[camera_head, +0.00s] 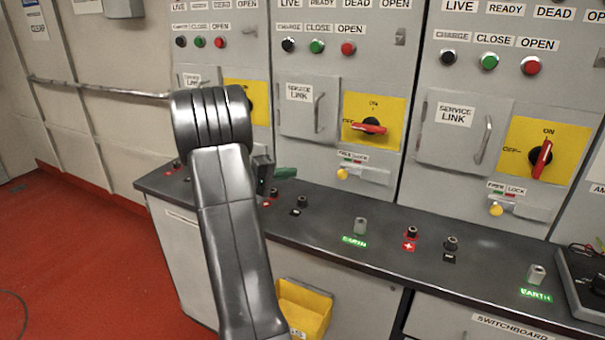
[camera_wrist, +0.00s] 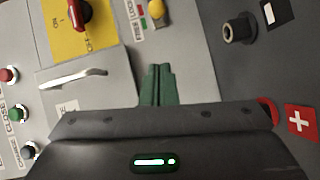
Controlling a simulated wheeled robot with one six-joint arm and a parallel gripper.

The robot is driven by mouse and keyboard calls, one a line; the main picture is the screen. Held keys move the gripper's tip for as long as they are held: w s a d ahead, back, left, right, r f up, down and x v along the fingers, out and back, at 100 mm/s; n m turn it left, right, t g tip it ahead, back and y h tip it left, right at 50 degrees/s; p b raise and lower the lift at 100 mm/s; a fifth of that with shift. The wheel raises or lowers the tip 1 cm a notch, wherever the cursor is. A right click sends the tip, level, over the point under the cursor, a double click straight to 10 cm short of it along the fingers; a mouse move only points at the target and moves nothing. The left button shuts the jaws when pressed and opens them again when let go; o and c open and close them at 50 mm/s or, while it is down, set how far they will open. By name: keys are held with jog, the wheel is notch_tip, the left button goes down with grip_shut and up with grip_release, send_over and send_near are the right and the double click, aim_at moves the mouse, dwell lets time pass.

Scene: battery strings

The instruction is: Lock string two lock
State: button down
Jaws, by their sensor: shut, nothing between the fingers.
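The middle cabinet panel has a yellow lock knob (camera_head: 342,174) on a small FREE/LOCK plate (camera_head: 362,174), at the plate's left end. A yellow lock knob also shows in the wrist view (camera_wrist: 156,9), near its top edge. Above the lock, the red rotary handle (camera_head: 369,128) lies roughly level on its yellow plate. The right panel has a similar lock knob (camera_head: 496,209), with its red handle (camera_head: 541,158) upright at ON. No string number is readable. My gripper (camera_head: 285,173) has green fingers, pressed together and empty in the wrist view (camera_wrist: 158,85), apart from the middle panel's knob.
A dark bench top (camera_head: 325,228) runs below the panels, with terminal posts, including a red-marked one (camera_head: 410,233) and an earth post (camera_head: 360,226). Service link doors with handles (camera_head: 318,112) stick out above. A yellow bin (camera_head: 305,305) sits below the bench. Red floor is open at left.

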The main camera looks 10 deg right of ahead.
aim_at(342, 176)
jog(key=x, duration=0.3)
jog(key=s+p+x, duration=0.1)
jog(key=x, duration=0.6)
jog(key=shift+s+d+p, duration=0.3)
jog(key=shift+d+p, duration=0.1)
jog(key=shift+d, duration=0.25)
jog(key=shift+s+d+f, duration=0.25)
jog(key=shift+d, duration=0.35)
jog(key=shift+s+d+f+b, duration=0.2)
jog(key=shift+d+b, duration=0.1)
jog(key=shift+b, duration=0.2)
jog(key=d+b, duration=0.1)
jog(key=s+d+b, duration=0.1)
jog(key=b, duration=0.1)
jog(key=shift+s+d+r, duration=0.1)
jog(key=shift+s, duration=0.2)
jog(key=shift+r, duration=0.1)
